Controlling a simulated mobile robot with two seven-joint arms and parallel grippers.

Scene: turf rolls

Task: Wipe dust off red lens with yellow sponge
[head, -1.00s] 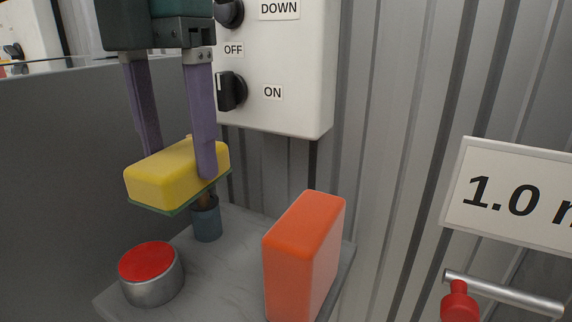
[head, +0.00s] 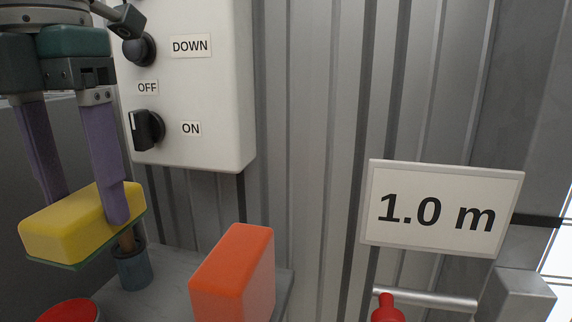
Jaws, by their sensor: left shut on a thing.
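My left gripper (head: 88,207) is shut on the yellow sponge (head: 62,229), which has a thin green underside. It holds the sponge in the air, above and behind the red lens as seen here. The red lens (head: 70,312) is at the bottom left edge, and only its top part shows; its metal housing is cut off by the picture edge. I cannot make out dust on it. My right gripper is not in view.
An orange block (head: 235,275) stands on the grey shelf (head: 172,292). A blue-grey cup (head: 133,268) stands behind the sponge. A switch box (head: 200,85) hangs on the corrugated wall. A "1.0 m" sign (head: 440,208) and a red-tipped handle (head: 388,308) are at right.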

